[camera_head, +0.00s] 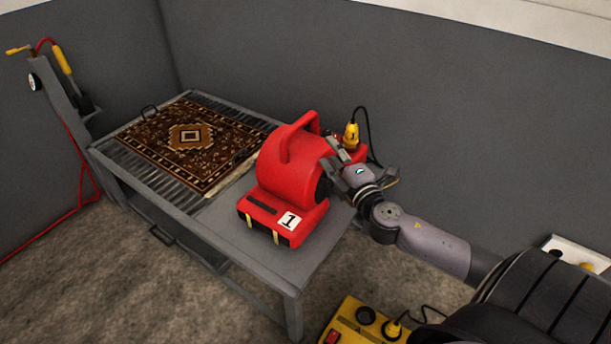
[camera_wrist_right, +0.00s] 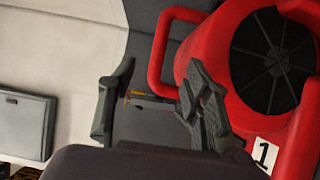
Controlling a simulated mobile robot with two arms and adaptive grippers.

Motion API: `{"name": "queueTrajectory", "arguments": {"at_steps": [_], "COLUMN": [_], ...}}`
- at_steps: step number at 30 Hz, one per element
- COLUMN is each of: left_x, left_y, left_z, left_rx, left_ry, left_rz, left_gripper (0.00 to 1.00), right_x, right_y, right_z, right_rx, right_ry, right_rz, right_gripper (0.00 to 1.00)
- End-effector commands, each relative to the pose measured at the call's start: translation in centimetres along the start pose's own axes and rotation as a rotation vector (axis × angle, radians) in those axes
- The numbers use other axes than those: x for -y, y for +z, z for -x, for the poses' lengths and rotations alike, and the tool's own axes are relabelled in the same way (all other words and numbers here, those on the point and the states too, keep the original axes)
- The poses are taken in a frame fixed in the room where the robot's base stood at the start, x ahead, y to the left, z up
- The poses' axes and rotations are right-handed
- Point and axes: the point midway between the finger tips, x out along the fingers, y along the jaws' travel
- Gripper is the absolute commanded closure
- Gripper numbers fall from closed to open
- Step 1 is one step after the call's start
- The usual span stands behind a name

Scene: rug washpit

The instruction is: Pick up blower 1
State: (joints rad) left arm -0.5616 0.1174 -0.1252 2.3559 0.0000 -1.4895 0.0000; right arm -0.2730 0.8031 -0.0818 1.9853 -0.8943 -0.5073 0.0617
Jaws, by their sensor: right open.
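Blower 1 (camera_head: 285,175) is a red air mover with a loop handle on top and a white "1" label. It stands upright on the near right end of the grey metal table (camera_head: 262,250). In the right wrist view, blower 1 (camera_wrist_right: 228,48) fills the right side, with its dark round grille and red handle. My right gripper (camera_head: 336,168) is beside the blower's right side, below the handle's height. Its fingers (camera_wrist_right: 158,104) are spread with nothing between them; contact with the housing cannot be told. My left gripper is out of view.
A patterned rug (camera_head: 185,140) lies on the table's slatted part. Behind the blower is a yellow plug (camera_head: 351,134) with a dark cord. A yellow box (camera_head: 362,322) with sockets stands on the floor in front. Grey walls close off the back.

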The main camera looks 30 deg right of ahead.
Motion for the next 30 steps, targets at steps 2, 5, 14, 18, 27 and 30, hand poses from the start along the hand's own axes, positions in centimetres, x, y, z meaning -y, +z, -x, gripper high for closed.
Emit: {"name": "queueTrajectory", "arguments": {"at_steps": [2,5,14,18,27,30], "left_x": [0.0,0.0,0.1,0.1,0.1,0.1], "left_y": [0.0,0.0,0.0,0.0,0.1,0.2], "left_z": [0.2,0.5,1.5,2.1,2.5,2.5], "left_rx": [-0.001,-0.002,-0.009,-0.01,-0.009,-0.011], "left_ry": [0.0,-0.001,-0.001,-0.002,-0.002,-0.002], "left_rz": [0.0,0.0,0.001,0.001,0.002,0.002], "left_gripper": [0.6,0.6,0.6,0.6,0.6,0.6], "right_x": [-0.3,-0.2,-0.1,0.0,0.1,0.2], "right_y": [0.1,0.1,0.1,0.1,0.2,0.3], "right_z": [-1.3,-3.0,-8.1,-10.1,-11.9,-13.1], "right_rx": [0.001,0.002,0.003,0.002,0.002,0.002], "right_ry": [0.005,0.003,0.002,0.001,-0.001,0.0], "right_rz": [0.003,0.001,0.0,-0.001,-0.001,-0.001], "right_gripper": [0.55,0.55,0.55,0.55,0.55,0.55]}}
